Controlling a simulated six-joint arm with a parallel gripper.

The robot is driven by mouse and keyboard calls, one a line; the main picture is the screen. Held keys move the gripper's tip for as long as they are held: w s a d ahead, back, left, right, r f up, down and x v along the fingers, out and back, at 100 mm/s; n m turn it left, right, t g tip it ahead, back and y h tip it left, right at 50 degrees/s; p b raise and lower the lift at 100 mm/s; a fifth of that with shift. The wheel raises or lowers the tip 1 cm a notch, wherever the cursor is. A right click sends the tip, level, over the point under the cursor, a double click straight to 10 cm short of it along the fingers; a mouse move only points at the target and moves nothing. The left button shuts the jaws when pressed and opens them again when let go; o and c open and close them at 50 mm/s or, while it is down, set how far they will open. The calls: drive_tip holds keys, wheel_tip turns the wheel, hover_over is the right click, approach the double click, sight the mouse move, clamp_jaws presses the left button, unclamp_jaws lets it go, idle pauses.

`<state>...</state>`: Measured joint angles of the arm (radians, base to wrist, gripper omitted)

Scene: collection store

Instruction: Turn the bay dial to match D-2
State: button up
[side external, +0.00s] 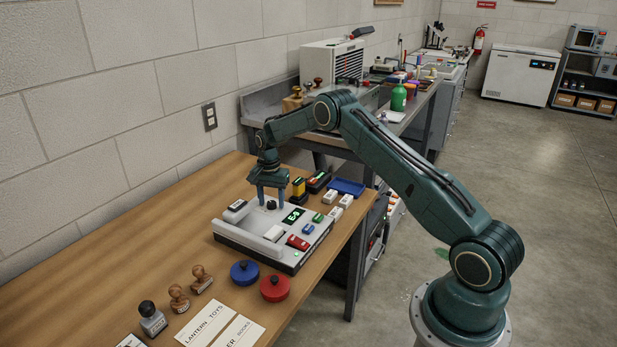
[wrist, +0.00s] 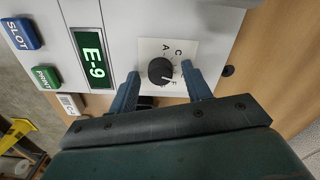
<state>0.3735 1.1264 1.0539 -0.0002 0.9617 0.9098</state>
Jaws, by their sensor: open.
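The bay dial (wrist: 161,70) is a black round knob on a white plate with letters around it, A and C among them. Its white pointer mark faces the lower right of the wrist view. In the side view the dial (side external: 271,205) shows small and dark between the fingertips of my gripper (side external: 272,200), on the light grey console (side external: 235,227). I cannot tell how close the tips are to the panel.
A blue SLOT button (wrist: 21,33) and a green button (wrist: 46,77) lie beyond the display. The table's left side is clear.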

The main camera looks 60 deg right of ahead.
drive_tip(key=c, duration=1)
drive_tip(key=shift+o, duration=0.2)
drive_tip(key=shift+n, duration=2.9)
drive_tip(key=o, duration=1)
drive_tip(key=shift+c, duration=0.2)
